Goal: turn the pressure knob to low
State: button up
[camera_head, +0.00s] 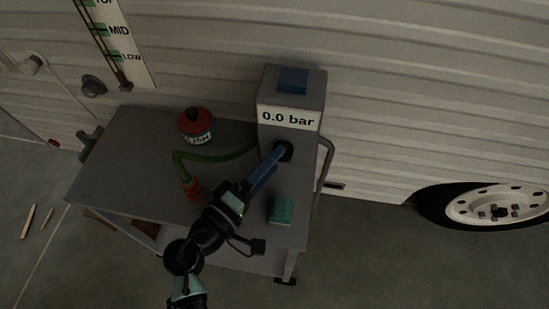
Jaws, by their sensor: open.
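A grey box (291,92) stands upright on a grey cart (135,170). Its white display reads "0.0 bar" (288,117). A dark round knob (286,150) is on the front of the box, below the display. My gripper (276,159) reaches up from below with its blue fingers at the knob. The fingers are open and partly cover the knob. I cannot tell whether they touch it or sit around it. No setting marks on the knob are readable from here.
A green hose (201,155) with an orange end (194,190), a red-topped can (196,122) and a teal block (281,210) are on the cart. The camper wall (410,90) stands behind, with a TOP/MID/LOW scale (125,45). A wheel (490,205) is at right.

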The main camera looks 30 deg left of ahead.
jog(key=s, duration=0.3)
jog(key=s+a, duration=0.1)
jog(key=s, duration=0.3)
jog(key=s+a, duration=0.1)
jog(key=s, duration=0.3)
jog(key=shift+s+a+r, duration=0.1)
jog(key=shift+s+r, duration=0.05)
jog(key=shift+r, duration=0.05)
